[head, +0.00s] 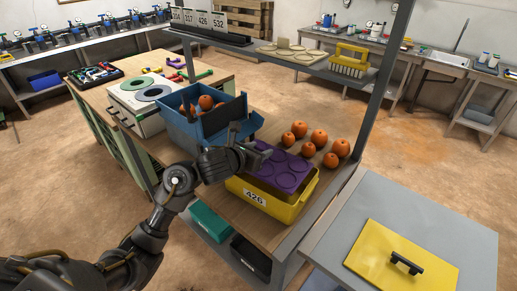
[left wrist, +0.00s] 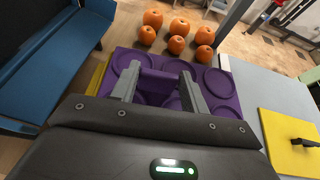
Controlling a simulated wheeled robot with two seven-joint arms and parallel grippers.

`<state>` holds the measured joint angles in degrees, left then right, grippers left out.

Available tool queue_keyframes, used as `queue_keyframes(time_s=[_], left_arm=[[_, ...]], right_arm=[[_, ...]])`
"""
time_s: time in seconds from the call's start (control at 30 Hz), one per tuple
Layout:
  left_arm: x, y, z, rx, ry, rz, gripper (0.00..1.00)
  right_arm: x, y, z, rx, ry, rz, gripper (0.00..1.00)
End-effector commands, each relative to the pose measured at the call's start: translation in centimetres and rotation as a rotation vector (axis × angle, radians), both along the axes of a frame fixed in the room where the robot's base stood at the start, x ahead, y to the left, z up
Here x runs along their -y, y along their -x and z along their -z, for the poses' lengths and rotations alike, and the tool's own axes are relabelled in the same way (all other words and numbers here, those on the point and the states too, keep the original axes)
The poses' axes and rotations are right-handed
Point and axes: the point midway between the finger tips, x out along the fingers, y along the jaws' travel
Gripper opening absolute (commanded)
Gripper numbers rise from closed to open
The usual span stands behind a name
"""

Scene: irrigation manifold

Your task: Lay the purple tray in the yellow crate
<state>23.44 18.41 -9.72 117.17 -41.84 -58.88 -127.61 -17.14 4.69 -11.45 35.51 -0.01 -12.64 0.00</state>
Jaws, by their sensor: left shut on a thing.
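The purple tray (head: 284,173) has round recesses and a raised grip (left wrist: 160,82). It lies over the opening of the yellow crate (head: 287,211), which is labelled 426 and stands on the wooden bench. The crate's rim shows in front of and to the right of the tray. I cannot tell whether the tray rests inside or hovers at rim height. My left gripper (head: 254,153) is shut on the tray's grip, and its fingers (left wrist: 160,88) flank it in the left wrist view. A strip of crate shows left of the tray there. My right gripper is out of view.
A blue bin (head: 190,131) with orange fruit stands close to the left of my gripper. Several loose orange fruits (head: 319,137) lie behind the crate. A shelf post (head: 384,75) rises at the right. A yellow lid (head: 385,262) with a black handle lies on the grey table.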

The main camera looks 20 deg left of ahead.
Motion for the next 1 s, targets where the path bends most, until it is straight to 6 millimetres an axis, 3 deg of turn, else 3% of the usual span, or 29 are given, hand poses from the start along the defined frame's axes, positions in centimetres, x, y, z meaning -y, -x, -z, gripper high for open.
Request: queue_keyframes(time_s=[0.1, 0.4, 1.0], left_arm=[[0.0, 0.0, 1.8, -0.001, 0.003, 0.000, 0.20], [0.0, 0.0, 3.9, 0.001, 0.002, 0.001, 0.20], [0.0, 0.0, 4.1, 0.001, 0.000, 0.000, 0.20]], right_arm=[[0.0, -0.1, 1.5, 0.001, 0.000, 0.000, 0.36], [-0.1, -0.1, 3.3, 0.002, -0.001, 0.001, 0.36], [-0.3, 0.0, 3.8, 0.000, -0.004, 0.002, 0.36]])
